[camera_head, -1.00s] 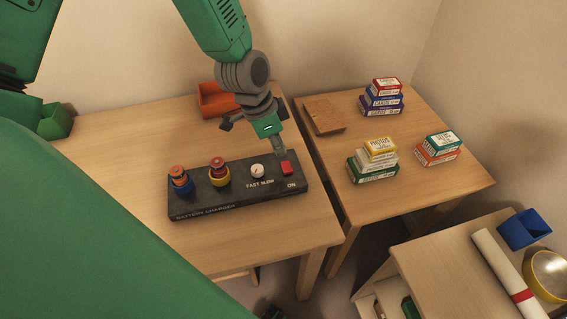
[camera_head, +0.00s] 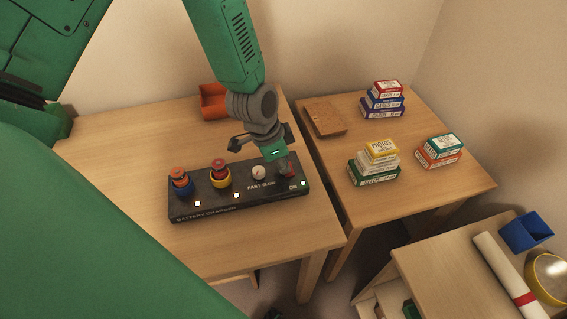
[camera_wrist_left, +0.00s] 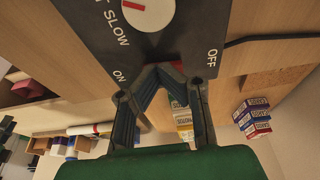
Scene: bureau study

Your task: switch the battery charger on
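The dark battery charger (camera_head: 215,208) lies on the left table, with a white dial (camera_head: 258,172) and ON lettering at its right end. Small white lights show along its front. Two round cells stand in it, one with a blue base (camera_head: 181,182) and one with a yellow base (camera_head: 220,176). My left gripper (camera_head: 286,170) reaches down onto the red switch, mostly covering it. In the left wrist view its fingertips (camera_wrist_left: 164,69) come together at the red switch (camera_wrist_left: 177,65), between ON and OFF; contact is hard to judge. My right gripper is not in view.
An orange bin (camera_head: 213,102) stands behind the charger. The right table holds a brown book (camera_head: 325,119) and stacks of small boxes (camera_head: 374,172). A lower stand has a rolled paper (camera_head: 503,270), blue bin (camera_head: 526,232) and brass bowl (camera_head: 548,270). The left table's front is clear.

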